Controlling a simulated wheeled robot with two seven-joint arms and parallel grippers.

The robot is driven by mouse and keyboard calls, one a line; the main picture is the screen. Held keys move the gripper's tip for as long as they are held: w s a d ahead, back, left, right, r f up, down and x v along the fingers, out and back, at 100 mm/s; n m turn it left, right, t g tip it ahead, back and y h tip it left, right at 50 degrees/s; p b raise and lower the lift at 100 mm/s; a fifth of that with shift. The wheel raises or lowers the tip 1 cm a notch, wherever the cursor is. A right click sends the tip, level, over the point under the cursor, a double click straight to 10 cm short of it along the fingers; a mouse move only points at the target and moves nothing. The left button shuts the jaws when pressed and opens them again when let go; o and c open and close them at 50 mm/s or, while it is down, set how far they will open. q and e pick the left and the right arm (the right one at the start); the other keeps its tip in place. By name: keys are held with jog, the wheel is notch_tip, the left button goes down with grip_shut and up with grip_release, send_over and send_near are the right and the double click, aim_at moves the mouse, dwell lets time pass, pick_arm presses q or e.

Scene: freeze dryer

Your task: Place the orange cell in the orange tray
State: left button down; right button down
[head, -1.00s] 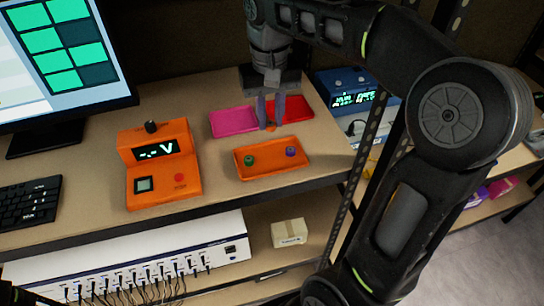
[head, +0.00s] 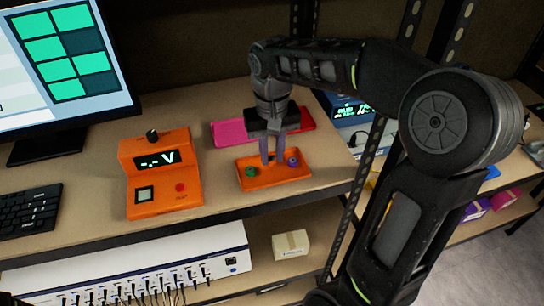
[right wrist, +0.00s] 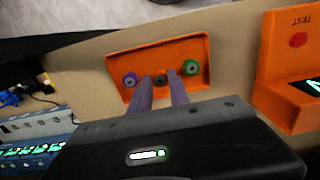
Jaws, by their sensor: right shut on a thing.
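The orange tray (head: 254,184) lies on the bench in front of the pink and red trays. In it stand a green cell (head: 251,172) at the left and a purple cell (head: 292,162) at the right. My right gripper (head: 273,161) points down over the tray, its fingertips between these two cells. It is shut on the orange cell (right wrist: 160,79), which shows between the fingertips in the right wrist view. I cannot tell whether the orange cell touches the tray floor. My left gripper is not in view.
A pink tray (head: 228,134) and a red tray (head: 306,116) lie behind the orange one. An orange meter (head: 160,180) stands to the left, with a monitor (head: 62,60) and keyboard (head: 27,211) beyond. A shelf post (head: 362,190) rises at the right.

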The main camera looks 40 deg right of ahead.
jog(key=shift+f, duration=0.95)
jog(key=shift+f, duration=0.2)
jog(key=c, duration=1.2)
grip_release()
jog(key=shift+c, duration=0.2)
jog(key=shift+r, duration=0.1)
